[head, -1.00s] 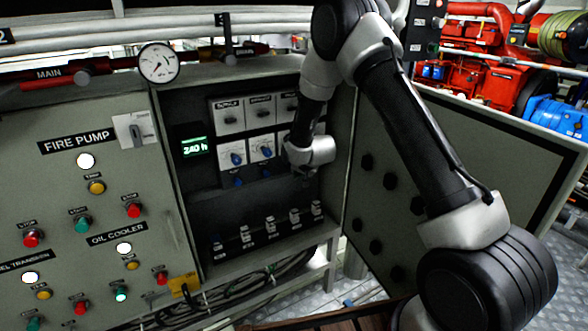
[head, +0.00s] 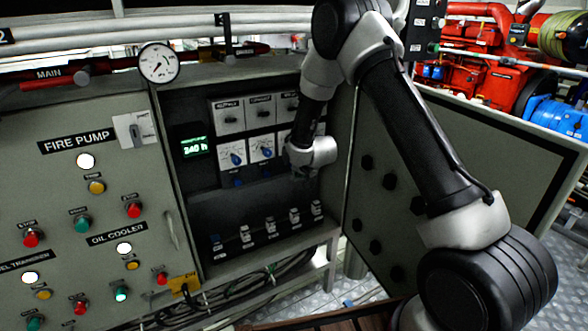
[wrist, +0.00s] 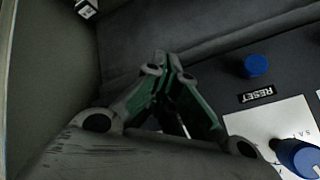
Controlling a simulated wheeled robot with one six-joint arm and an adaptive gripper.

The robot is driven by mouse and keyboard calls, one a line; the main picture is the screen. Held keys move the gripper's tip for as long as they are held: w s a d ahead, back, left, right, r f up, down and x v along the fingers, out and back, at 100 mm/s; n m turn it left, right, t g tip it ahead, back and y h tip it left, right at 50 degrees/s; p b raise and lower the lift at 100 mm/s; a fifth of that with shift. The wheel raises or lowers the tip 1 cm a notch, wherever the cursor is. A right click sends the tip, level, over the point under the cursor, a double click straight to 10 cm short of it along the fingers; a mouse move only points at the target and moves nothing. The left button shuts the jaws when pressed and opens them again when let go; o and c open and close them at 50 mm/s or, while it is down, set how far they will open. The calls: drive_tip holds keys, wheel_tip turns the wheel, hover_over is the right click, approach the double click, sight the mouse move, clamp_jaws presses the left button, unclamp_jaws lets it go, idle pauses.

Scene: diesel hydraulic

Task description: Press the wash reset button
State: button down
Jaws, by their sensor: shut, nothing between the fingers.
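The wrist view shows a round blue button (wrist: 256,65) with a RESET label (wrist: 257,94) beside it on a dark panel. No wash wording is readable there, so I cannot tell which reset this is. My gripper (wrist: 168,72) is shut and empty, to the left of that button in the picture and apart from it. In the head view, small blue buttons (head: 238,181) sit below the white switch plates inside the open cabinet. My wrist is in front of the right side of these plates and hides part of that row; the fingertips are hard to make out there.
A blue rotary knob (wrist: 298,157) on a white plate is close by in the wrist view. The open cabinet door (head: 440,160) stands to the right. A row of breakers (head: 270,226) is lower in the cabinet. A green-lit display (head: 194,147) is at left.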

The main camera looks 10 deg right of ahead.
drive_tip(key=shift+s+d, duration=0.1)
drive_tip(key=shift+s, duration=0.3)
drive_tip(key=shift+s, duration=0.1)
drive_tip(key=s, duration=0.1)
drive_tip(key=s+d, duration=0.1)
drive_tip(key=s, duration=0.2)
drive_tip(key=shift+s+d, duration=0.25)
drive_tip(key=shift+d, duration=0.05)
idle(0.5)
